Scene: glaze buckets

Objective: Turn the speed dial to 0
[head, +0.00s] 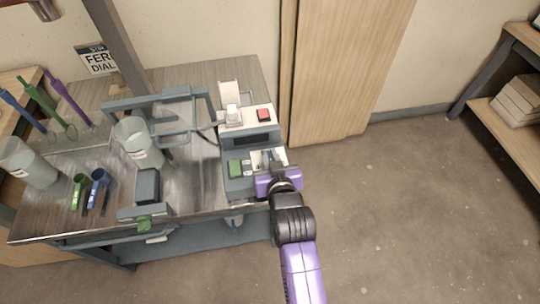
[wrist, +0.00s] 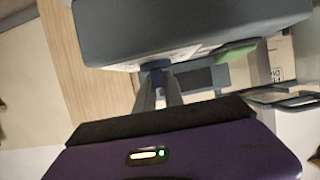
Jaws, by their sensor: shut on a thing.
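The control box (head: 225,152) stands at the right end of the metal table, with a pale top, a dark display (head: 257,139), a red button (head: 264,115) and a green button (head: 236,168). My gripper (head: 267,160) reaches its near right side, beside the green button. In the wrist view, my gripper (wrist: 158,84) has its two fingers shut on a small blue-grey speed dial (wrist: 155,66) on the box face. The dial's pointer and scale cannot be read. The box's grey body (wrist: 190,30) fills the top of that view.
A partly hidden sign (head: 97,61) hangs behind. The floor to the right (head: 400,190) is clear.

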